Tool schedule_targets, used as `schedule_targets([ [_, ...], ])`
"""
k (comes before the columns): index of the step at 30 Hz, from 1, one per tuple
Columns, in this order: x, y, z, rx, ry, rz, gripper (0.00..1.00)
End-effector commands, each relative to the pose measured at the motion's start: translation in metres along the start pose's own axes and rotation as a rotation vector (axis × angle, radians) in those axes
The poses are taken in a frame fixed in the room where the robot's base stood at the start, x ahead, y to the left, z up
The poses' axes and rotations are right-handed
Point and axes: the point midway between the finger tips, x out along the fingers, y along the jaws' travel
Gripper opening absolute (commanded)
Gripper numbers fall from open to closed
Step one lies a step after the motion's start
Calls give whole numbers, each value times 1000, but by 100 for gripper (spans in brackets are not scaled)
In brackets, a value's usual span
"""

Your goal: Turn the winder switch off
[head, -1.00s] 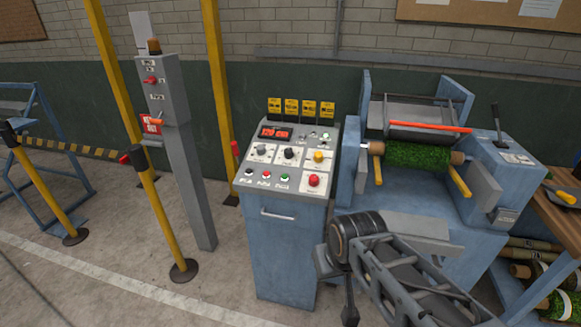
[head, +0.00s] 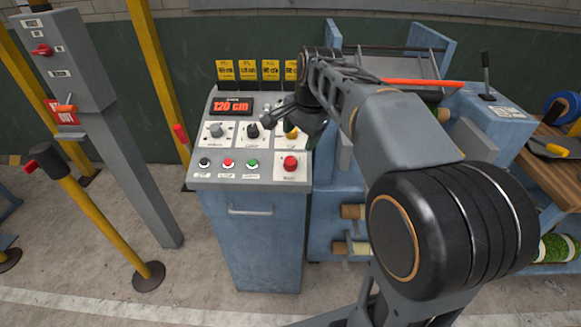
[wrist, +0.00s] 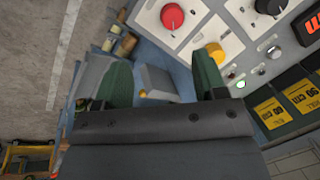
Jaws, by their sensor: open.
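The blue control console (head: 245,208) stands in the middle of the head view, with a sloped grey panel. On it are a grey knob (head: 216,130), a black knob (head: 252,130) and a yellow knob (head: 290,131), each on a white plate. Their small labels are too blurred to tell which is the winder switch. My gripper (head: 290,122) is over the panel's right side, partly hiding the yellow knob. In the wrist view my gripper (wrist: 162,82) is open and empty, with the yellow knob (wrist: 215,53) beyond its right finger and a red knob (wrist: 172,16) above.
Below the knobs are several push buttons and a large red knob (head: 290,162). A red display (head: 232,107) reads 120 cm. A grey post (head: 140,170) with a switch box and a yellow barrier post (head: 100,222) stand left. The turf machine (head: 480,135) is right, behind my arm.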

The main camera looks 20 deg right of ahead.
Motion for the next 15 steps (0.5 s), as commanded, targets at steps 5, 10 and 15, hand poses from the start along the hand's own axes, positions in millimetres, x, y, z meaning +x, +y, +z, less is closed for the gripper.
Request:
schedule_targets([
  [5, 10, -16, -15, 138, -15, 2, 65],
  [10, 30, -19, -17, 166, -19, 4, 65],
  [15, 63, -18, -16, 165, -19, 4, 65],
])
